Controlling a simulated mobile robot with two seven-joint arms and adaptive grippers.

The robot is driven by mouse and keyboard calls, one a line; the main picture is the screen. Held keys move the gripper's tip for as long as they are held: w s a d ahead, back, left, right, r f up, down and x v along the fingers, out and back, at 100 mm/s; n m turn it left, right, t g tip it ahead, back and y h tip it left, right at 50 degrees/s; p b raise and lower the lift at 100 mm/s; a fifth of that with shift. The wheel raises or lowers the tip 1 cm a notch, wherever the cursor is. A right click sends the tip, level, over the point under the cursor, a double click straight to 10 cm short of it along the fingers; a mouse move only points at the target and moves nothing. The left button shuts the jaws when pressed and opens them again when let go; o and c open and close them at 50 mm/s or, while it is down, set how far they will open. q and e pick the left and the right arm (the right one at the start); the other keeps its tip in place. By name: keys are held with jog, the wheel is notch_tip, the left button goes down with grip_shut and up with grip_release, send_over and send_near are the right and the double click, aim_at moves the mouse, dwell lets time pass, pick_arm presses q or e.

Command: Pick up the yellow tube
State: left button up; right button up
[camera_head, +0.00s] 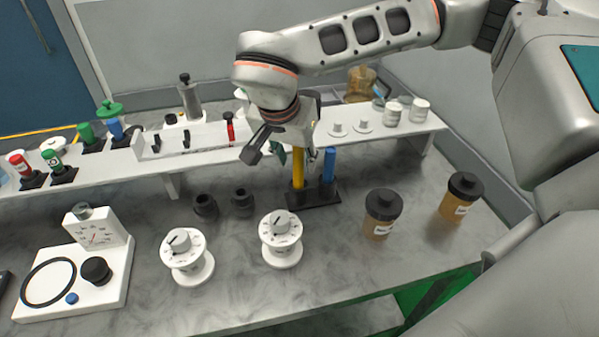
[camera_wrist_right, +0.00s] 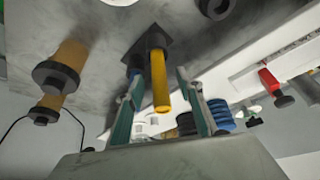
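The yellow tube (camera_head: 298,168) stands upright in a black holder (camera_head: 314,197) on the grey counter, with a blue tube (camera_head: 328,165) beside it on the right. My right gripper (camera_head: 296,150) is above and around the yellow tube's upper part, and hides some of it. In the right wrist view the yellow tube (camera_wrist_right: 158,75) shows between the two fingers of my open right gripper (camera_wrist_right: 160,82), with gaps visible on both sides. The holder (camera_wrist_right: 146,42) shows behind it. My left gripper is in neither view.
Black cups (camera_head: 205,206) and white dial knobs (camera_head: 282,240) stand to the left and in front. Brown jars (camera_head: 382,214) with black lids stand to the right. A raised white shelf (camera_head: 400,128) with bottles and vials runs behind. A gauge box (camera_head: 96,228) is at the left.

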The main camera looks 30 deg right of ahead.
aim_at(296, 164)
jog(key=x, duration=0.4)
jog(key=shift+s+a+f, duration=0.1)
jog(key=shift+s+f, duration=0.05)
jog(key=shift+f, duration=0.2)
grip_shut()
jog(key=shift+r, duration=0.2)
